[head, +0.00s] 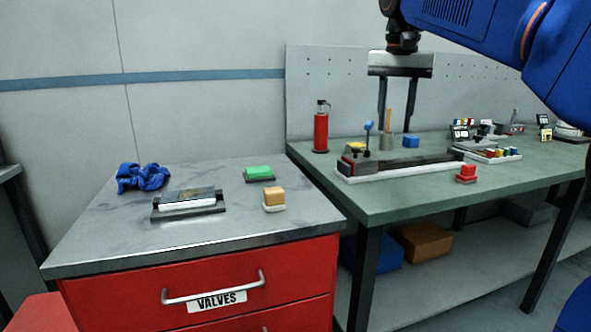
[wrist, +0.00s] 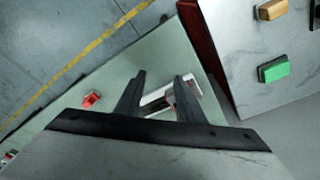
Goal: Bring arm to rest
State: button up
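My blue arm (head: 470,30) reaches in from the upper right in the head view. My gripper (head: 397,130) points down above the green workbench, its two dark fingers apart with nothing held between them. In the wrist view my gripper (wrist: 158,92) also shows open. Below it in the wrist view is the long grey-and-white magazine fixture (wrist: 165,96), partly hidden by the fingers. In the head view the magazine fixture (head: 400,164) lies along the bench, with a blue-topped lever at its left end. I cannot tell the exact height of the fingertips above it.
A red fire extinguisher or bottle (head: 321,130) stands at the bench's back left. A red block (head: 466,174) sits at the front. The red cabinet (head: 200,290) carries a blue cloth (head: 142,177), a dark plate (head: 188,202), a green block (head: 259,173) and an orange block (head: 274,197).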

jog(key=s+d+f+n+t, duration=0.1)
jog(key=s+d+f+n, duration=0.1)
jog(key=s+f, duration=1.2)
jog(key=s+d+f+n+t, duration=0.2)
jog(key=s+d+f, duration=0.2)
jog(key=s+f, duration=1.1)
notch_tip(320, 180, down, 7)
jog(key=shift+s+d+r+y, duration=0.15)
jog(key=shift+s+r+y, duration=0.05)
jog(key=shift+s+y, duration=0.1)
